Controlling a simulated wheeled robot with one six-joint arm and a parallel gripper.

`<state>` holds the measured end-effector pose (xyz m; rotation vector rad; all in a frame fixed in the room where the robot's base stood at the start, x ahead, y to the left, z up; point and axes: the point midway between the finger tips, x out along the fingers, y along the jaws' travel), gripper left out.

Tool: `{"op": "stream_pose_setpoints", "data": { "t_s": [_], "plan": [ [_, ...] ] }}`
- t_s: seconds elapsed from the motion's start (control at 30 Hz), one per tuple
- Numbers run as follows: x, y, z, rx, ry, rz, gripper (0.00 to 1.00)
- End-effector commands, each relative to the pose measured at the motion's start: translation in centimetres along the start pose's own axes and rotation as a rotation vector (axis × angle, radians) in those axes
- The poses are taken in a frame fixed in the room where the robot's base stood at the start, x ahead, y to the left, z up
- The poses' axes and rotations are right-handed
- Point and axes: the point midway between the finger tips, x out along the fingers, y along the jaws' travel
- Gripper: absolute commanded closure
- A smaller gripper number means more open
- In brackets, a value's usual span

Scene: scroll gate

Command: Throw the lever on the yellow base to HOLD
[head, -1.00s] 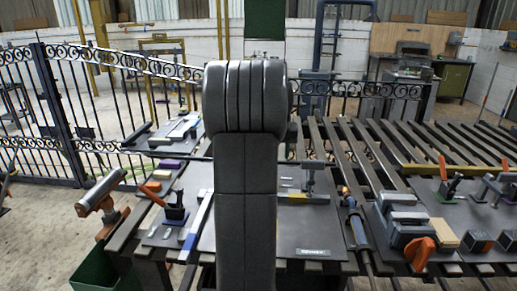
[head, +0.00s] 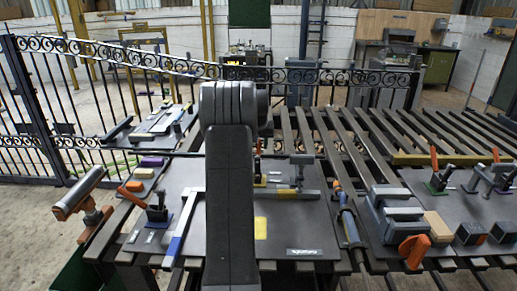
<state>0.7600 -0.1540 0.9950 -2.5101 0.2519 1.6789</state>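A lever with an orange handle (head: 257,150) shows just right of my arm, which hides much of it. A flat yellow patch (head: 261,228) lies nearer on the same dark board, also partly behind my arm. Another orange-handled lever on a blue base (head: 157,215) stands at the left, its handle leaning left. A third, on a green base (head: 437,186), stands at the right with its handle nearly upright. I cannot read any HOLD mark. My gripper is not in view; my dark arm stands upright across the middle.
A vise (head: 397,212) with an orange part and a tan block (head: 439,227) stand right of the board. A white-and-blue bar (head: 182,228) lies at the left. Dark slats (head: 395,125) run behind. A black fence (head: 100,80) stands at the back left.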

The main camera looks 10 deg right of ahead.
Motion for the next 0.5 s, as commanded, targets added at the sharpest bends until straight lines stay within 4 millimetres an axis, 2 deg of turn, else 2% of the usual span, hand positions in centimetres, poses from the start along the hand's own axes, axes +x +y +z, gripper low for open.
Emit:
{"op": "stream_pose_setpoints", "data": {
  "t_s": [0.03,0.2,0.5],
  "plan": [
    [0.9,0.0,0.0,0.0,-0.002,0.0,0.62],
    [2.7,0.0,0.0,0.0,0.001,0.0,0.62],
    [3.3,0.0,0.0,0.0,0.001,0.0,0.62]
  ]
}}
